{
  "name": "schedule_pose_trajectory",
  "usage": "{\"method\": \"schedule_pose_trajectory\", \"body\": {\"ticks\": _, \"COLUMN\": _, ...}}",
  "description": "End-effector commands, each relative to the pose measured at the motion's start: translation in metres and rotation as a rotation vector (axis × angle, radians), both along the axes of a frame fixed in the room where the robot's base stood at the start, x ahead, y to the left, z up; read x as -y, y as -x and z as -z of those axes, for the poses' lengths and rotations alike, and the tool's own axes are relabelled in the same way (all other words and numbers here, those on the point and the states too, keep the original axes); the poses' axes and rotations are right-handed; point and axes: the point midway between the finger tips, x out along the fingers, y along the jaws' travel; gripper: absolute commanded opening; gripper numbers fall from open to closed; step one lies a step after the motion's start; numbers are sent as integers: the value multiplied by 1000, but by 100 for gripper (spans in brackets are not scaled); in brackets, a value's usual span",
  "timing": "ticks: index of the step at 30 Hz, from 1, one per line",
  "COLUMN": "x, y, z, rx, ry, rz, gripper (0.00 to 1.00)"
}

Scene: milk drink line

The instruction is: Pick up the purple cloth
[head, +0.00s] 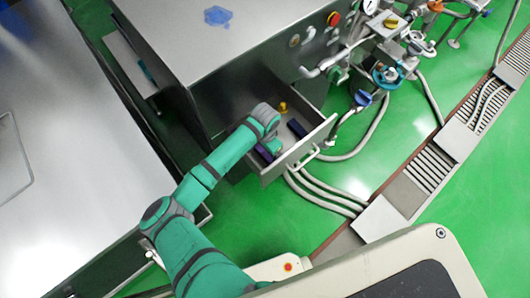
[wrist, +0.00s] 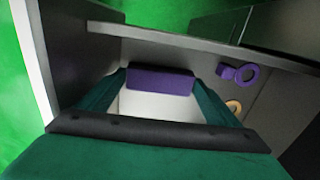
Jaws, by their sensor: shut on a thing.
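The purple cloth (wrist: 160,80) shows in the wrist view as a flat, folded-looking strip between the two green fingers of my gripper (wrist: 161,92). My gripper is shut on it. In the head view my gripper (head: 271,146) is down inside an open drawer (head: 312,143). A small purple part of the cloth (head: 263,152) shows beside it there; the rest is hidden by my arm. I cannot tell whether the cloth still touches the drawer floor.
In the wrist view a purple ring-shaped item (wrist: 240,73) lies close by. The steel cabinet (head: 180,45) stands behind. Pipes and valves (head: 390,75) crowd the right.

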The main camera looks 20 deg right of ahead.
Motion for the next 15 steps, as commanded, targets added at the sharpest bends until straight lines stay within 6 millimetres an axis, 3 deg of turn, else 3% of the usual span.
{"method": "schedule_pose_trajectory", "body": {"ticks": 15, "x": 1, "y": -1, "z": -88, "rx": 3, "ry": 2, "rz": 2, "gripper": 64}}
